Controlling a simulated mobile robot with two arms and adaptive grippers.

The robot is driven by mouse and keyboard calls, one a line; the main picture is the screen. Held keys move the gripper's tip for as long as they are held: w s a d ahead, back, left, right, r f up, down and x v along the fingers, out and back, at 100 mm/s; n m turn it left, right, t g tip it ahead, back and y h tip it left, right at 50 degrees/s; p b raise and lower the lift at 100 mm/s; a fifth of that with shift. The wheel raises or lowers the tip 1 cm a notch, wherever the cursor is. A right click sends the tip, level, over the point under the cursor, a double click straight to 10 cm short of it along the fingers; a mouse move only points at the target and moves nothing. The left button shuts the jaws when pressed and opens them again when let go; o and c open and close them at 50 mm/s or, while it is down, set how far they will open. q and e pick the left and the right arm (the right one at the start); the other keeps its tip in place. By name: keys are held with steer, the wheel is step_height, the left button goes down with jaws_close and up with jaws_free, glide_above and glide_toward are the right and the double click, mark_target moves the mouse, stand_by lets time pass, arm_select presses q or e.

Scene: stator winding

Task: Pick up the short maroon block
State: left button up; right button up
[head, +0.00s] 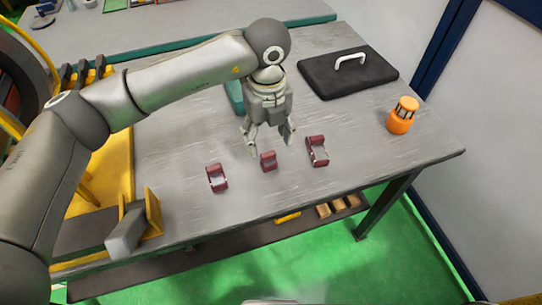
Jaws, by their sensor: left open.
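Three maroon blocks lie in a row on the grey table (400,160) in the head view. The short maroon block (268,161) is the middle one and looks smallest. A longer maroon block (216,178) with a pale middle lies to its left. Another longer maroon block (317,151) lies to its right. My left gripper (270,147) points down with its fingers spread, open and empty. Its fingertips are just behind and above the short block, one toward each side. I cannot tell the exact height. My right gripper is not in view.
A black case (348,78) with a white handle lies at the back right. An orange lantern-like object (403,115) stands near the right edge. A teal item (234,97) is partly hidden behind my left gripper. The table's front right is clear.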

mark_target(269, 155)
arm_select(q)
steer(key=shift+f, duration=0.55)
steer(key=shift+w+d+f, duration=0.1)
steer(key=shift+f, duration=0.25)
steer(key=f+p, duration=0.2)
steer(key=f, duration=0.2)
steer(key=shift+s+f, duration=0.1)
steer(key=shift+s, duration=0.1)
steer(key=shift+f, duration=0.6)
steer(key=shift+c, duration=2)
steer(key=c, duration=0.5)
jaws_close()
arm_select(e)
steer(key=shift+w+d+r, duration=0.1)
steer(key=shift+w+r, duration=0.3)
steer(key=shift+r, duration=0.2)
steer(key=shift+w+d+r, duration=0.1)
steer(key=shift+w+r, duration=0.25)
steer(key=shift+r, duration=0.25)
